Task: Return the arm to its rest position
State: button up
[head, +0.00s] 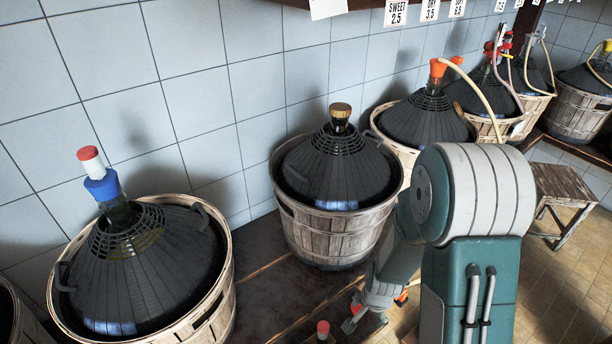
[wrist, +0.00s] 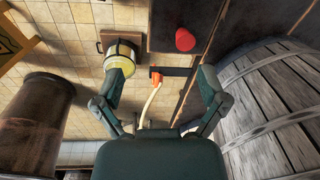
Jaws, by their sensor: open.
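My arm reaches down in front of the wooden bench in the head view. My gripper (head: 372,312) is low beside the bench edge, partly hidden by my own arm. In the wrist view my gripper (wrist: 163,82) has its two fingers spread wide with nothing held between them. An orange piece with a pale hose (wrist: 155,78) shows beyond the gap between the fingers. A red cap (wrist: 185,40) lies ahead of the right finger; a red cap also shows at the bottom of the head view (head: 322,328).
Basketed demijohns line the tiled wall: one with a blue and red stopper (head: 130,255), one with a cork-coloured cap (head: 335,175), several farther right. A slatted basket (wrist: 270,95) stands close right of my gripper. A wooden stool (head: 565,190) stands on the open tiled floor.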

notch_tip(320, 180, up, 20)
jog(key=s+n+t, duration=0.2)
jog(key=n, duration=0.3)
jog(key=s+r+n+t, duration=0.2)
jog(key=s+r+n, duration=0.1)
jog(key=s+r, duration=0.8)
notch_tip(320, 180, up, 2)
jog(key=shift+r+n, duration=0.1)
jog(key=shift+n, duration=0.3)
